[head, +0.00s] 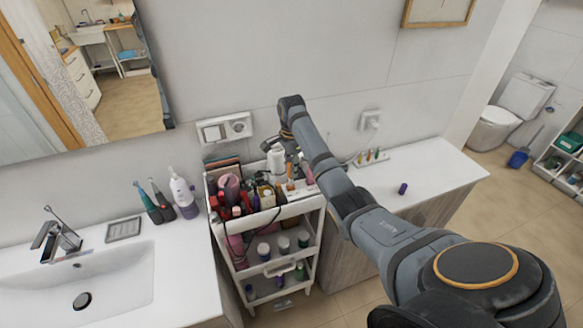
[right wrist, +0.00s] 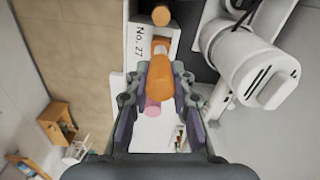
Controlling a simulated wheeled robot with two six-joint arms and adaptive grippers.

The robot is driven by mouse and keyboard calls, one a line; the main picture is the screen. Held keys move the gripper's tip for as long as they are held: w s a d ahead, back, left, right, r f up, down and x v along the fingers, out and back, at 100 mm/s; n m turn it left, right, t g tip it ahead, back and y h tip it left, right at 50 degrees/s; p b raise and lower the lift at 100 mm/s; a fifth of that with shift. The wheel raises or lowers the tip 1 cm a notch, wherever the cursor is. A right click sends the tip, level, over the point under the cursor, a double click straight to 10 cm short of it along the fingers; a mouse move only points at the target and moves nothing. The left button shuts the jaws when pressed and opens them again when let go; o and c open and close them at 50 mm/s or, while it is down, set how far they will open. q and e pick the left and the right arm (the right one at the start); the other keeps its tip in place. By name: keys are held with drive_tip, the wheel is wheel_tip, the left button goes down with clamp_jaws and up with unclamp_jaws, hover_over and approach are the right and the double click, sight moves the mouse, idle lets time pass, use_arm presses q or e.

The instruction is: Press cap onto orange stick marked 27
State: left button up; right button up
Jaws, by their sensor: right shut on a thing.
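My right gripper (right wrist: 160,72) is shut on an orange, elongated piece (right wrist: 160,86), which looks like the cap, in the right wrist view. Just past it are a lighter orange end (right wrist: 160,47) and a white surface marked "No. 27" (right wrist: 140,42). I cannot tell whether the held piece touches that end. Another orange round piece (right wrist: 162,15) shows at the top edge. In the head view, my right arm reaches over the cart, its gripper mostly hidden, and an orange upright piece (head: 290,184) shows below it. My left gripper is not in view.
A white cart (head: 290,209) is crowded with bottles and cosmetics. A white bottle (head: 276,160) stands close to my right gripper. A sink (head: 120,285) is at left.

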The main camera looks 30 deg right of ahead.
drive_tip(key=shift+f, duration=1.9)
idle(1.6)
drive_tip(key=o, duration=0.8)
drive_tip(key=shift+o, duration=0.5)
drive_tip(key=o, duration=0.4)
drive_tip(key=shift+r, duration=4)
drive_tip(key=shift+c, duration=0.3)
